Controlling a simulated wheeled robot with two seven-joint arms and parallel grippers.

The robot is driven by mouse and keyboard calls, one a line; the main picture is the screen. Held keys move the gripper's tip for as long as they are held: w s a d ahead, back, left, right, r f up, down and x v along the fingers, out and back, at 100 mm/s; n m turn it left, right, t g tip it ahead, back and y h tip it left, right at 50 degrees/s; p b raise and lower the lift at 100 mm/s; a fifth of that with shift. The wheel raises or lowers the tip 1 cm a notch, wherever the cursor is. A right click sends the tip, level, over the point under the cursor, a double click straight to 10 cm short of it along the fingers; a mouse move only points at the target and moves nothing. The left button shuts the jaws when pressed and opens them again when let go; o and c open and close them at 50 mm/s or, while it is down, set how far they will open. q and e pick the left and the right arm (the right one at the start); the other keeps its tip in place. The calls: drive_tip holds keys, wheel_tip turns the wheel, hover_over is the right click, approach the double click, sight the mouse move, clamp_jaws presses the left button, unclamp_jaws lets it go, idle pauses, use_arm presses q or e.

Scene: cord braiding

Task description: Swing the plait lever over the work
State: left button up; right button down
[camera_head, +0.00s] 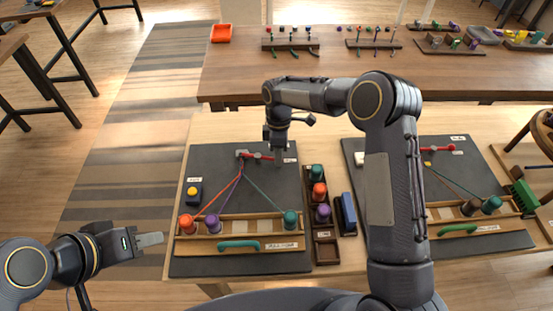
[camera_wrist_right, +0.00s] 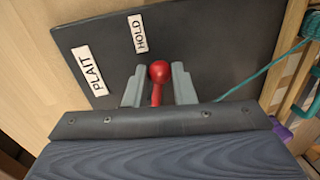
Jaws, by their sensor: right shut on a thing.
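The plait lever, a red bar with a red ball knob (camera_wrist_right: 159,72), lies on the dark left board (camera_head: 210,165). It runs to the right from a grey clamp (camera_head: 241,154). My right gripper (camera_head: 278,158) is shut around the lever at its knob end, and its fingers (camera_wrist_right: 160,88) flank the red stem in the right wrist view. The knob is nearer the HOLD label (camera_wrist_right: 138,33) than the PLAIT label (camera_wrist_right: 90,72). Red, purple and teal cords fan from the clamp to bobbins.
An orange bobbin (camera_head: 187,224), a purple bobbin (camera_head: 213,223) and a teal bobbin (camera_head: 291,218) stand along the wooden rack (camera_head: 250,229). A bobbin tray (camera_head: 326,250) stands right of the board. A yellow button box (camera_head: 194,193) sits at left. A second board (camera_head: 490,185) lies beyond my right arm.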

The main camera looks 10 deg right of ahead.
drive_tip(key=shift+w+d+n, duration=0.1)
drive_tip(key=shift+w+n, duration=0.75)
drive_tip(key=shift+n, duration=0.65)
drive_tip(key=shift+w+h, duration=0.1)
drive_tip(key=shift+h, duration=0.2)
drive_tip(key=c, duration=1.2)
unclamp_jaws()
drive_tip(key=shift+c, duration=0.2)
drive_tip(key=shift+r, duration=0.1)
wheel_tip(320, 180, up, 8)
drive_tip(key=w+b, duration=0.1)
drive_tip(key=shift+w+f, duration=0.2)
